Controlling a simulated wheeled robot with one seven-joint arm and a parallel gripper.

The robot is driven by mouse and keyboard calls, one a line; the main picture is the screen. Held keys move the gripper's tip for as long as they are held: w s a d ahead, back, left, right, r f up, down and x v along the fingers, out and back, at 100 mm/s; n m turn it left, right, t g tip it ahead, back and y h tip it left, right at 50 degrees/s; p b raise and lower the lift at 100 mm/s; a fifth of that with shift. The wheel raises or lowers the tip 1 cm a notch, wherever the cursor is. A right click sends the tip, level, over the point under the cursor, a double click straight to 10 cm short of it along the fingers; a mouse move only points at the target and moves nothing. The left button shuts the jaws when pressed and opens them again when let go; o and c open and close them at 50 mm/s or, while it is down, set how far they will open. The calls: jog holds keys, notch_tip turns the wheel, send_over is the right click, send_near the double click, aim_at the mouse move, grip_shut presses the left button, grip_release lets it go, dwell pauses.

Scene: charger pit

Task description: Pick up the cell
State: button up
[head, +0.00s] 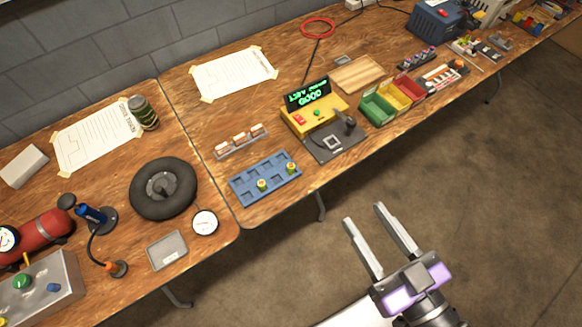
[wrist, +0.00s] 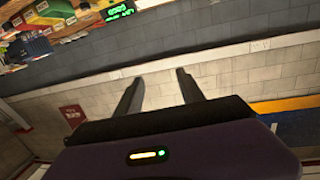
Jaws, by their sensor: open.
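Two small cells with yellowish tops stand in the blue holder (head: 246,190) on the bench. One cell (head: 262,185) is at its front middle and the other cell (head: 291,168) is near its right end. I cannot tell which one the task names. My gripper (head: 364,213) is open and empty, over the floor in front of the bench, right of the holder and apart from it. In the wrist view my gripper (wrist: 158,82) shows two spread fingers with nothing between them. The cells cannot be made out there.
Behind the holder are a rack of boxes (head: 241,140) and a yellow tester (head: 314,115) whose green display reads GOOD. Green, yellow and red bins (head: 394,97) stand right of it. A black wheel (head: 163,188) and a gauge (head: 205,222) lie left. Floor before the bench is clear.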

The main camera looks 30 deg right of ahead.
jog(key=w+a+f+g, duration=0.1)
jog(key=w+f+g, duration=0.25)
jog(key=w, duration=0.95)
jog(key=w+f+g+p, duration=0.15)
jog(key=w+f, duration=0.25)
jog(key=w, duration=0.9)
jog(key=w+a+f+g, duration=0.1)
jog(key=w+f+g, duration=0.25)
jog(key=w, duration=0.95)
jog(key=g, duration=0.8)
send_over(291, 166)
notch_tip(291, 166, down, 7)
jog(key=shift+w+a+r, duration=0.1)
jog(key=shift+w, duration=0.05)
jog(key=shift+s+f+g, duration=0.2)
jog(key=shift+s+g, duration=0.05)
jog(key=shift+s, duration=0.05)
jog(key=shift+f, duration=0.35)
jog(key=shift+f+p, duration=0.35)
jog(key=shift+f, duration=3.05)
jog(key=shift+w, duration=0.1)
grip_shut()
